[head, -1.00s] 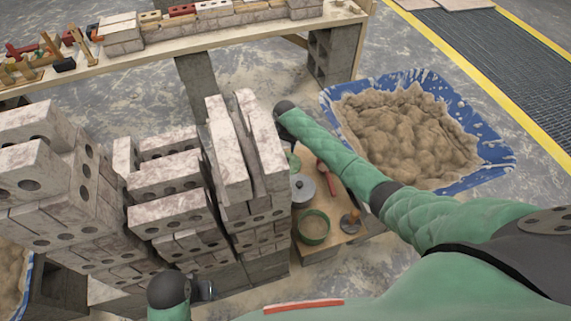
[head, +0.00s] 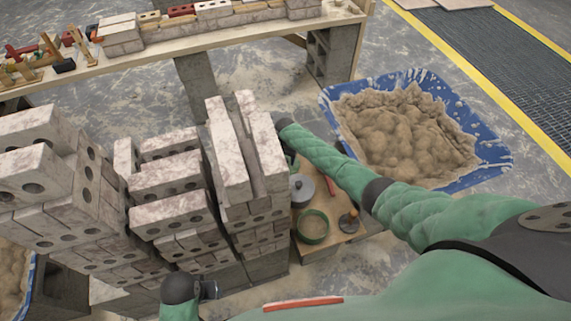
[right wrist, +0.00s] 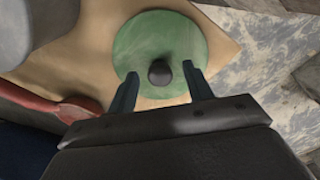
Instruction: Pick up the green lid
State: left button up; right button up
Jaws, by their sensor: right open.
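The green lid (right wrist: 160,28) is a round, flat disc with a dark round knob (right wrist: 159,72) at its middle. It lies over the tan wooden board in the right wrist view. My right gripper (right wrist: 160,84) is open, with one finger on each side of the knob, and its fingertips are over the lid. I cannot tell whether the fingers touch the knob. In the head view my right arm hides the right gripper and most of the lid.
The small wooden stand (head: 338,232) also holds a grey lidded pot (head: 302,190), a green-rimmed round container (head: 313,226), a wooden-handled tool (head: 349,221) and a red-handled tool (right wrist: 45,104). Tall brick stacks (head: 228,165) rise close on the left. A blue mortar tub (head: 490,150) stands right.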

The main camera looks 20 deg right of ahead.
grip_shut()
jog(key=shift+r, duration=0.15)
